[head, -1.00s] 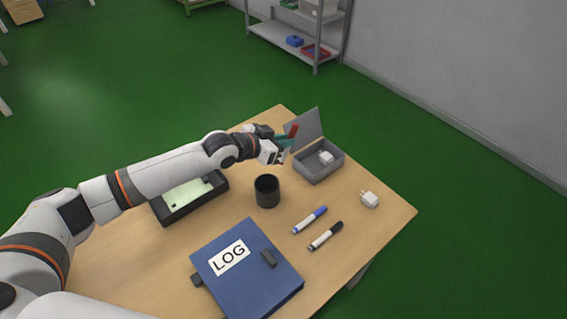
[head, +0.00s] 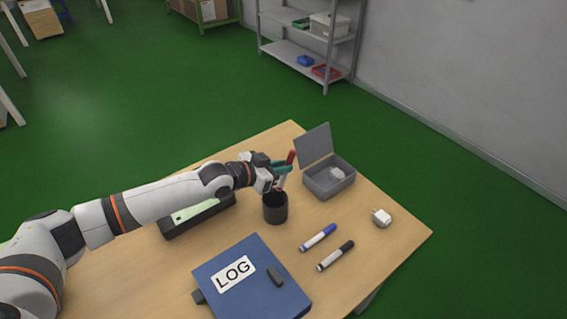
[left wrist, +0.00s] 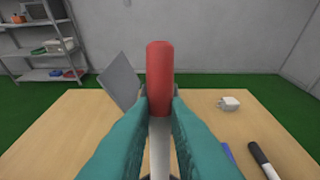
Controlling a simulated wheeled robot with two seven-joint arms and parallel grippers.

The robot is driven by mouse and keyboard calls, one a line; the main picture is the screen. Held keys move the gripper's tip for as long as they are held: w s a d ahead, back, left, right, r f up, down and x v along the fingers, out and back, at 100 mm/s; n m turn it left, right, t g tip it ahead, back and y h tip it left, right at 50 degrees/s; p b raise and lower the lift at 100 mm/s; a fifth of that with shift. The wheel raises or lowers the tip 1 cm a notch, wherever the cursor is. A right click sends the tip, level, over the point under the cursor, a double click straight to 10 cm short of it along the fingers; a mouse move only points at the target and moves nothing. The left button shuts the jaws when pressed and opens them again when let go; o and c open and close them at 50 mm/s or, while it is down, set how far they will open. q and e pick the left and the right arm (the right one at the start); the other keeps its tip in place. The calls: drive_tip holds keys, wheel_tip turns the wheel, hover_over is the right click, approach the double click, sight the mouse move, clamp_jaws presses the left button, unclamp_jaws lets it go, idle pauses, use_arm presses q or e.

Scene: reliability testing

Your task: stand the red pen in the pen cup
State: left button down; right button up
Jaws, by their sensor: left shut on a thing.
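The red pen (head: 291,157) is held upright or nearly so, red cap up and white barrel down. My left gripper (head: 282,170), with teal fingers, is shut on it. In the left wrist view the pen (left wrist: 159,80) stands between the two fingertips (left wrist: 160,108). The black pen cup (head: 275,211) stands on the table just below the gripper. The pen's lower end meets the cup's mouth in the head view; I cannot tell whether it is inside or just above the rim. My right gripper is not in view.
An open grey box (head: 329,183) holding a white adapter stands right of the cup. A white plug adapter (head: 382,217), a blue marker (head: 318,237), a black marker (head: 336,255) and a blue LOG binder (head: 250,285) lie nearby.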

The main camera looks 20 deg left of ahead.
use_arm(q)
drive_tip(key=shift+s+a+f+b, duration=0.15)
drive_tip(key=shift+f+b, duration=0.15)
drive_tip(key=shift+f, duration=0.3)
drive_tip(key=shift+s+a+f+b, duration=0.2)
drive_tip(key=shift+f+b, duration=0.1)
drive_tip(key=shift+f, duration=0.25)
drive_tip(key=shift+s+a+f+b, duration=0.15)
drive_tip(key=shift+f+b, duration=0.15)
drive_tip(key=shift+f, duration=0.3)
drive_tip(key=shift+s+a+f+b, duration=0.1)
drive_tip(key=shift+s+f+b, duration=0.15)
drive_tip(key=shift+f, duration=0.35)
drive_tip(key=shift+s+a+f+b, duration=0.15)
drive_tip(key=shift+f+b, duration=0.2)
drive_tip(key=shift+f, duration=0.2)
drive_tip(key=c, duration=1.3)
unclamp_jaws()
drive_tip(key=shift+b+v, duration=0.4)
drive_tip(key=shift+v, duration=5.6)
